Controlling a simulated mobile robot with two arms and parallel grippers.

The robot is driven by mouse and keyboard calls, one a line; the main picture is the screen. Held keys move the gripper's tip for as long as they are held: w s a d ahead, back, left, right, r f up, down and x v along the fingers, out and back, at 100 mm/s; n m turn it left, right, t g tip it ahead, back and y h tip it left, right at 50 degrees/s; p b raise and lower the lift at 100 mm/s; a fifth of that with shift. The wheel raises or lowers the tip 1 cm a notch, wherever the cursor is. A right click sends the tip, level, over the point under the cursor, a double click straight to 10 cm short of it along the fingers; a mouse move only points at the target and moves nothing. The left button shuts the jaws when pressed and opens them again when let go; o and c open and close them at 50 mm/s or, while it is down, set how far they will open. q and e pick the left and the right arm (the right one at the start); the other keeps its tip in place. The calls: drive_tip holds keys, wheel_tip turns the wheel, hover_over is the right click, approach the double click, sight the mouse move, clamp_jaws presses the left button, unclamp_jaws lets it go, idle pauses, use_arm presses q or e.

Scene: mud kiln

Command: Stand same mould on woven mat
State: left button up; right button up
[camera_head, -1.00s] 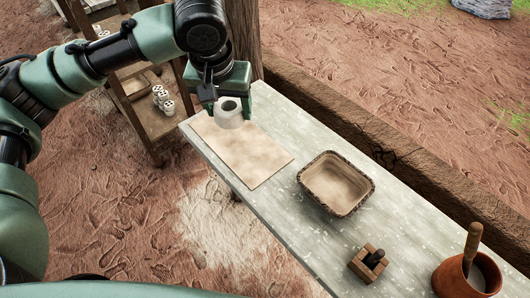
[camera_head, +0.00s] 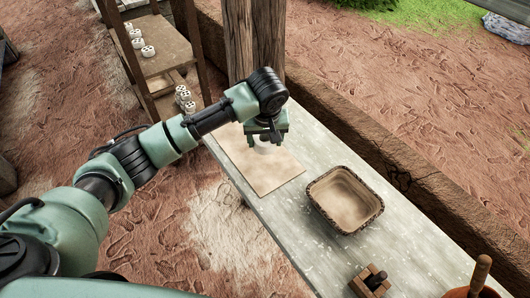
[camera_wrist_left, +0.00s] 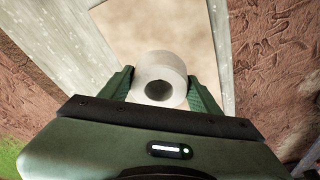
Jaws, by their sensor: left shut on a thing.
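A pale grey round mould with a hole through its middle (camera_head: 262,148) is between the fingers of my left gripper (camera_head: 266,138). The left wrist view shows the mould (camera_wrist_left: 160,79) with the green fingers (camera_wrist_left: 160,92) shut on its two sides. The beige mat (camera_head: 262,182) lies flat at the left end of the table. The mould is over the mat's far part; the gripper hides some of it, and I cannot tell whether it touches the mat. My right gripper is not in view.
On the grey table (camera_head: 285,217), right of the mat, stands a rimmed tray of pale powder (camera_head: 372,220). A small wooden block with a dark handle (camera_head: 371,281) and a clay pot (camera_head: 470,293) are nearer. A wooden post (camera_head: 255,45) and shelves with small white pieces (camera_head: 160,62) stand behind.

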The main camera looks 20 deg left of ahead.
sight(266, 145)
use_arm(q)
drive_tip(key=shift+f+p, duration=0.35)
drive_tip(key=shift+f, duration=3.15)
drive_tip(key=o, duration=1.6)
drive_tip(key=b+v, duration=0.1)
drive_tip(key=v, duration=1.1)
drive_tip(key=shift+r, duration=0.15)
